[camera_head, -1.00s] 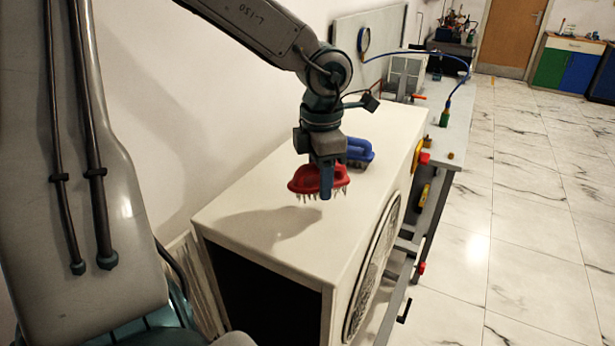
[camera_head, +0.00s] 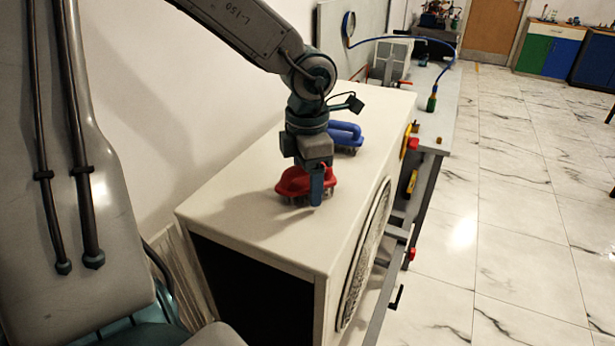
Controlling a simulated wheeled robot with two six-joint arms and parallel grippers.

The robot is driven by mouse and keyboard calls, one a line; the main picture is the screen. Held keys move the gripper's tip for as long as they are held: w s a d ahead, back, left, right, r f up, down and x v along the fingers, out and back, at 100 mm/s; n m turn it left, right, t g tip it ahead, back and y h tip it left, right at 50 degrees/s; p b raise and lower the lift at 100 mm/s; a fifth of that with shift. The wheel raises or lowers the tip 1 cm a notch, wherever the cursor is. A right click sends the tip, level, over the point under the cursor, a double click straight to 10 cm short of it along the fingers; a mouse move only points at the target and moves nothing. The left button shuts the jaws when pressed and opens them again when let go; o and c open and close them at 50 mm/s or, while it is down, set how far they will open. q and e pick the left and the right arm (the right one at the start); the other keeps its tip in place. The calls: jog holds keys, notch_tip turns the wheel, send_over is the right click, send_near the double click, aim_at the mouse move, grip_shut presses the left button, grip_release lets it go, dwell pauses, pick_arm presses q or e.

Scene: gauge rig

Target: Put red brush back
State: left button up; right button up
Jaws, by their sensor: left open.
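The red brush (camera_head: 294,181) rests on the white top of the cabinet (camera_head: 246,222), bristles down, in the middle of the head view. My left gripper (camera_head: 316,190) points down at the brush, with a finger in front of its right part. The jaws are open; the far finger is hidden. Whether the fingers touch the brush I cannot tell. The blue brush (camera_head: 345,134) stands just behind on the same top, partly hidden by my arm. My right gripper is not in view.
A grey bench (camera_head: 441,118) runs behind the cabinet, with a grey box-shaped device (camera_head: 391,60) and a green-handled tool (camera_head: 432,102) on a blue hose. The cabinet top in front of the red brush is clear. A wall stands on the left.

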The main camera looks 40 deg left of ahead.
pick_arm(q)
jog(key=shift+r+p, duration=0.4)
jog(key=shift+p, duration=0.05)
notch_tip(320, 180, up, 10)
jog(key=p, duration=0.9)
jog(key=shift+r+p, duration=0.2)
jog(key=shift+p, duration=0.2)
jog(key=shift+r+p, duration=0.55)
jog(key=shift+r, duration=0.1)
jog(key=shift+f, duration=0.1)
